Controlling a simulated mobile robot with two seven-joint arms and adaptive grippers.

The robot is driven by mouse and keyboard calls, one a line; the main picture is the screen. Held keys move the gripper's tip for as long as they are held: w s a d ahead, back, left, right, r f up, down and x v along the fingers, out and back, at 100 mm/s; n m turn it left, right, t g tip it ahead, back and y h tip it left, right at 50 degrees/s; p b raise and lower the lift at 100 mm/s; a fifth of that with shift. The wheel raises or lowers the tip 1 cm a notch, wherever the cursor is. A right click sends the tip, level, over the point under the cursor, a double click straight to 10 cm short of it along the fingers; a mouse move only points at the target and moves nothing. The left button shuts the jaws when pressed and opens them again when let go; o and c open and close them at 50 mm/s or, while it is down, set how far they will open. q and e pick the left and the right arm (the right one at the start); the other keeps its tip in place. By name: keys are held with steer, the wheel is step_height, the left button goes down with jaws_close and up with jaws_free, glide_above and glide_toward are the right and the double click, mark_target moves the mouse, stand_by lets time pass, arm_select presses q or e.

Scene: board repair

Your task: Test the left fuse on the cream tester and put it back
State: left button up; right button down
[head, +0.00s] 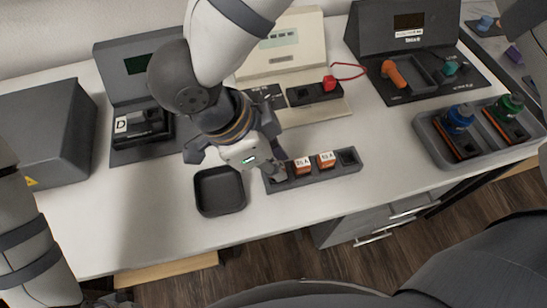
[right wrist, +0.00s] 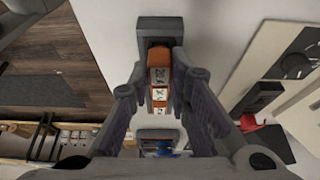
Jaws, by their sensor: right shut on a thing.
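The dark fuse rack (head: 335,170) lies on the table; two orange fuses with white labels, one (head: 302,166) in the middle and one (head: 326,160) further right, stand in it. Its rightmost slot (head: 348,157) is empty. My right gripper (head: 274,172) is at the rack's left end, shut on the left fuse, which its fingers mostly hide in the head view. The right wrist view shows orange fuses in line (right wrist: 159,75) between the fingers (right wrist: 159,100). My left gripper is out of view.
An empty dark tray (head: 220,193) sits left of the rack. A dark device marked D (head: 135,62) and a grey box (head: 45,130) stand further left. A black station (head: 405,45) and a grey tray (head: 434,133) with blue- and green-topped items are at right.

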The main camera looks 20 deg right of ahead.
steer(key=shift+f, duration=0.45)
stand_by(0.3)
steer(key=c, duration=1.1)
jaws_free()
steer(key=shift+r, duration=0.15)
steer(key=shift+r, duration=4.35)
